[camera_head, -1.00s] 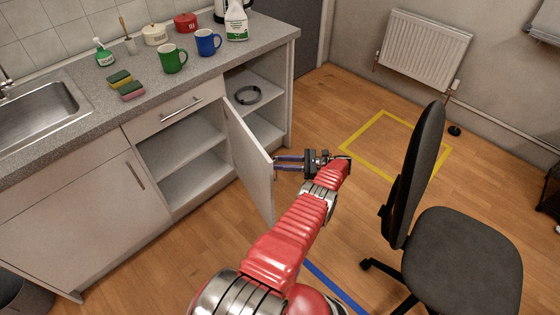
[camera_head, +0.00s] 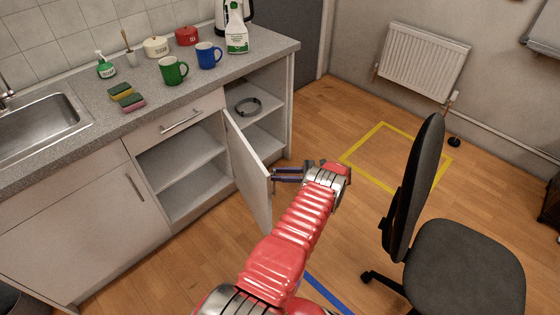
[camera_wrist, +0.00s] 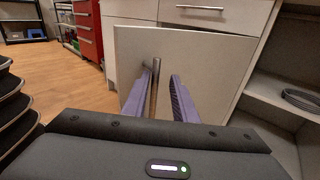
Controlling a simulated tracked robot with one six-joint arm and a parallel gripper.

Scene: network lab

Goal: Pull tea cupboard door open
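The pale cupboard door (camera_head: 250,172) stands swung well out from the counter unit, between an open middle compartment (camera_head: 180,155) and a right compartment (camera_head: 265,100). Its face also shows in the wrist view (camera_wrist: 205,58). My gripper (camera_head: 273,174) reaches the door's free edge from the right. In the wrist view the upright metal handle (camera_wrist: 154,88) lies between my two purple fingers (camera_wrist: 163,74). It sits close to the left finger, with a gap to the right one, so the fingers look apart. Whether the left finger touches the handle I cannot tell.
A black office chair (camera_head: 465,262) stands right of my arm. A yellow floor square (camera_head: 380,160) lies behind it. A dark ring (camera_head: 248,106) lies in the right compartment.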

